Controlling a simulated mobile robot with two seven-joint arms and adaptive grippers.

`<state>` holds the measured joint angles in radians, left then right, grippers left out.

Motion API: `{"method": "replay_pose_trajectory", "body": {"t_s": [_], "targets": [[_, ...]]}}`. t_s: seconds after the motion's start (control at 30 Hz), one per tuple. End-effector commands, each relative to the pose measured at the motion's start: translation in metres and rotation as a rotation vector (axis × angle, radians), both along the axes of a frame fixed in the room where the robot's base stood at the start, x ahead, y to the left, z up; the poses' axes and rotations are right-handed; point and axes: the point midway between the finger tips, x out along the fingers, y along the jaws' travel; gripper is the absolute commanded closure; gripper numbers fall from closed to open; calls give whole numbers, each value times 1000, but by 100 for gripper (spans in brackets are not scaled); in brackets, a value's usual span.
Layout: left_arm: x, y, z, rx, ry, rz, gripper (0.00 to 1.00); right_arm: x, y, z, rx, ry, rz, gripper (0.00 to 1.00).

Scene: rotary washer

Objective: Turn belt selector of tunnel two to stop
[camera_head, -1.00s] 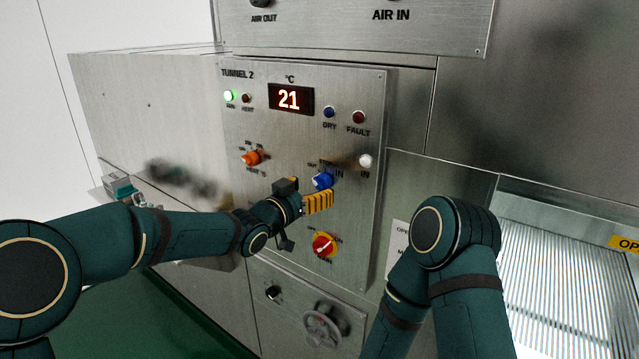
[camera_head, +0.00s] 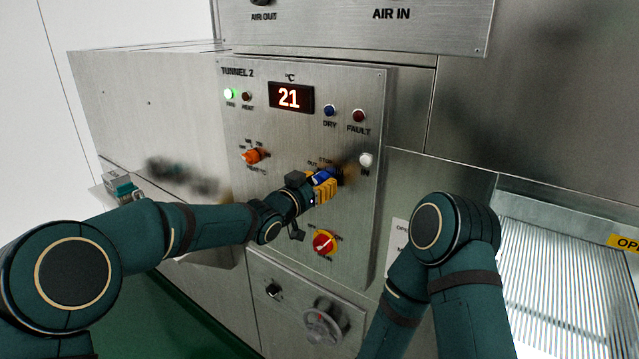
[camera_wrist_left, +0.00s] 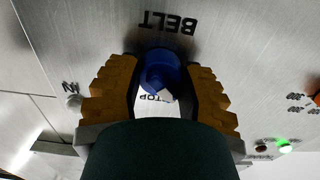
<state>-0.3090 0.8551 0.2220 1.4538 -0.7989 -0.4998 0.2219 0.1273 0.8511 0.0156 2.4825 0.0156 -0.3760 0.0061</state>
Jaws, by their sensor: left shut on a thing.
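The blue belt selector (camera_head: 321,176) of the TUNNEL 2 panel (camera_head: 290,128) is partly covered by my left gripper (camera_head: 327,184). In the left wrist view the blue knob (camera_wrist_left: 160,72) sits between the two yellow fingers of my left gripper (camera_wrist_left: 163,88), which is shut on it. A white mark on the knob lies near a partly hidden label that seems to read STOP (camera_wrist_left: 153,98). The word BELT (camera_wrist_left: 170,22) shows above the knob, upside down. My right arm is in the head view, but its gripper is not.
An orange selector (camera_head: 252,156) is left of the blue one, and a red knob on a yellow base (camera_head: 324,243) is below it. A display (camera_head: 290,97) reads 21. A green lamp (camera_head: 229,94) is lit. A handwheel (camera_head: 325,322) stands lower down.

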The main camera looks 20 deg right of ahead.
Motion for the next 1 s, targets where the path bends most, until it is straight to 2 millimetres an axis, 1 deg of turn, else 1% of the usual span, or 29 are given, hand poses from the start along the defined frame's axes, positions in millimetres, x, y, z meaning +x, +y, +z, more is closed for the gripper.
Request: {"method": "replay_pose_trajectory", "body": {"t_s": [0.17,0.37,0.7,1.0], "targets": [[0,0,0,12,-17,0,98,-1,0,-4,0,2,2,27],[0,0,-2,64,-87,-1,98,-4,1,-16,2,10,8,27],[0,0,-2,233,-303,0,98,-14,3,-46,7,32,25,27],[0,0,-1,373,-483,0,98,-20,4,-64,10,44,36,27]]}}
